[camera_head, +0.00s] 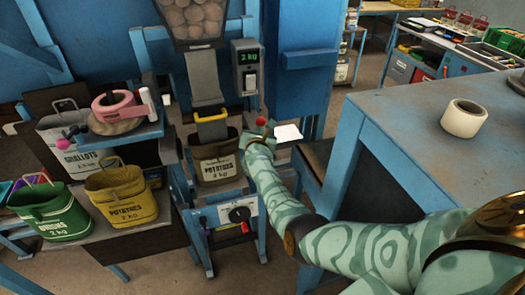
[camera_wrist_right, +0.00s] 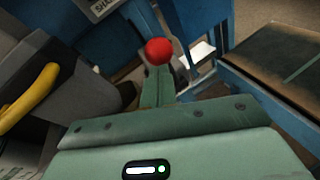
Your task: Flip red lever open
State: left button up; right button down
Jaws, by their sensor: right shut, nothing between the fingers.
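A red ball knob (camera_head: 261,121), which looks like the red lever's end, shows at the right side of the potato filling stand. In the right wrist view the red knob (camera_wrist_right: 158,51) appears right at the tips of my fingers. My right gripper (camera_head: 256,138) is shut and empty, its tips at or just beside the knob; I cannot tell whether they touch. The lever's shaft is hidden behind my gripper. My left gripper is not in view.
A brown potatoes sack (camera_head: 219,168) hangs under the chute, below a yellow handle (camera_head: 211,118). A scale display (camera_head: 248,66) reads 2 kg. Yellow (camera_head: 122,193) and green (camera_head: 50,212) sacks stand at left. A blue table (camera_head: 400,130) with a tape roll (camera_head: 463,118) is at right.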

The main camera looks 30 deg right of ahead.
jog(key=shift+w+d+r, duration=0.15)
jog(key=shift+w+r, duration=0.2)
jog(key=shift+w, duration=0.2)
jog(key=shift+r, duration=0.2)
jog(key=shift+w, duration=0.1)
